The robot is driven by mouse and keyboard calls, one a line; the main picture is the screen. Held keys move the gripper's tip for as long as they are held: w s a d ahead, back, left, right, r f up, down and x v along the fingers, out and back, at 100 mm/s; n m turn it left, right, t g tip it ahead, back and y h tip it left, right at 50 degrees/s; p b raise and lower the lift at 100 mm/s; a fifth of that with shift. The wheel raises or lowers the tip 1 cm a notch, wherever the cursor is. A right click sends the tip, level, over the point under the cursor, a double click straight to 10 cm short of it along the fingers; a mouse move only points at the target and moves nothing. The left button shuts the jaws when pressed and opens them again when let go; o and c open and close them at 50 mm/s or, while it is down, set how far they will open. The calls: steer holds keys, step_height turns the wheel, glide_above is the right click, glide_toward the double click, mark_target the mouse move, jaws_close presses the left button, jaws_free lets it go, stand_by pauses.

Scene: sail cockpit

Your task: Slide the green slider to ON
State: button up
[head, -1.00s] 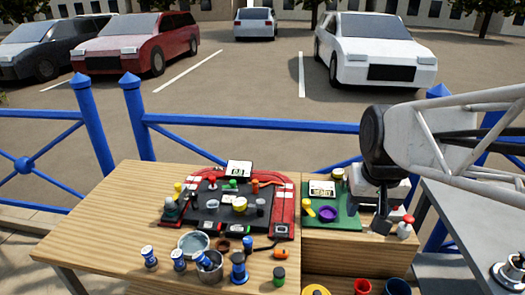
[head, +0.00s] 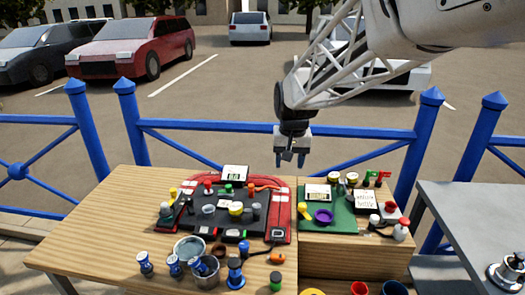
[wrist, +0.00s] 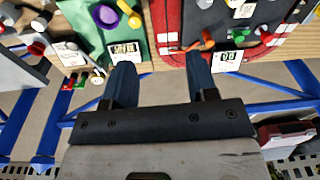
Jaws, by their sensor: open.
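A small green piece (head: 229,187), possibly the green slider, sits at the back of the black panel (head: 222,226). It also shows as a green piece (wrist: 239,36) near the display in the wrist view. It is too small to tell whether it is at ON or OFF. My gripper (head: 291,163) is open and empty, pointing down. It hangs above and behind the table's back edge, right of the green piece. In the wrist view its two blue fingers (wrist: 160,75) are apart with nothing between them.
A red surround (head: 284,235) edges the black panel, with knobs, an orange handle and a raised display (head: 234,172). A green board (head: 343,222) with a purple ring (head: 323,216) lies to the right. Cups and blue spools crowd the front. A blue railing (head: 330,130) runs behind.

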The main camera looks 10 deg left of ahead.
steer(key=w+a+f, duration=0.6)
steer(key=w+a, duration=0.3)
steer(key=a, duration=0.2)
steer(key=g, duration=0.1)
glide_above(228, 186)
steer(key=shift+n, duration=0.4)
step_height(228, 186, down, 7)
steer(key=shift+w+d+f, duration=0.15)
steer(key=shift+f, duration=3.9)
steer(key=shift+c, duration=0.5)
jaws_close()
